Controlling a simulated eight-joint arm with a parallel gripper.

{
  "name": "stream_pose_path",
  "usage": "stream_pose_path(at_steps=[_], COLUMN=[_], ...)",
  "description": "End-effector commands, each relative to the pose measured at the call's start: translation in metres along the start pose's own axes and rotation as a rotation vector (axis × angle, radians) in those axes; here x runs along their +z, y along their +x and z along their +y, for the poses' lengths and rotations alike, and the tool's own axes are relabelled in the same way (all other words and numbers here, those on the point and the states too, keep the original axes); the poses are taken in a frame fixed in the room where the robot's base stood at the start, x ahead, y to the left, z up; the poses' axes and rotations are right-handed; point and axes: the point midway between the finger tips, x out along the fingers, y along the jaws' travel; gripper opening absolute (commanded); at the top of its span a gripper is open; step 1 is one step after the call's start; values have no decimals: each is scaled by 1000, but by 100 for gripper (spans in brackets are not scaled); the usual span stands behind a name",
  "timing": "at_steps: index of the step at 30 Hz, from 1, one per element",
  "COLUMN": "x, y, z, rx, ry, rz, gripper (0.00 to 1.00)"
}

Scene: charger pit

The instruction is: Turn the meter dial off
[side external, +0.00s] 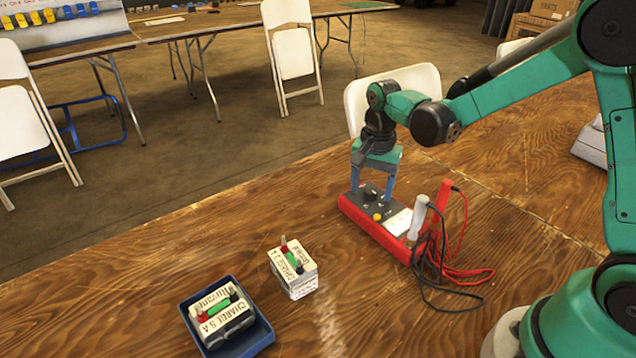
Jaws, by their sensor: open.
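My gripper (372,195) points down over the dial end of the meter. Its blue fingers are open, one on each side of the dial. I cannot tell whether either finger touches the dial. The dial's setting is too small to read.
A white battery block (293,272) stands to the left, and another sits in a blue tray (263,337). A white folding chair (357,98) stands behind the table edge. The front middle of the table is clear.

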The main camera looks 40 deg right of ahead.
Motion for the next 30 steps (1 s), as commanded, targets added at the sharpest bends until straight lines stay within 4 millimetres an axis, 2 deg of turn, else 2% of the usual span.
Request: stream_pose_path(at_steps=[5,8,12,13,23,30], x=[0,0,0,0,0,0], y=[0,0,0,0,0,0], z=[0,0,0,0,0,0], rx=[0,0,0,0,0,0], ry=[-1,-1,-1,-1,-33,-161], rz=[0,0,0,0,0,0], gripper=[66,43,3,0,0,0])
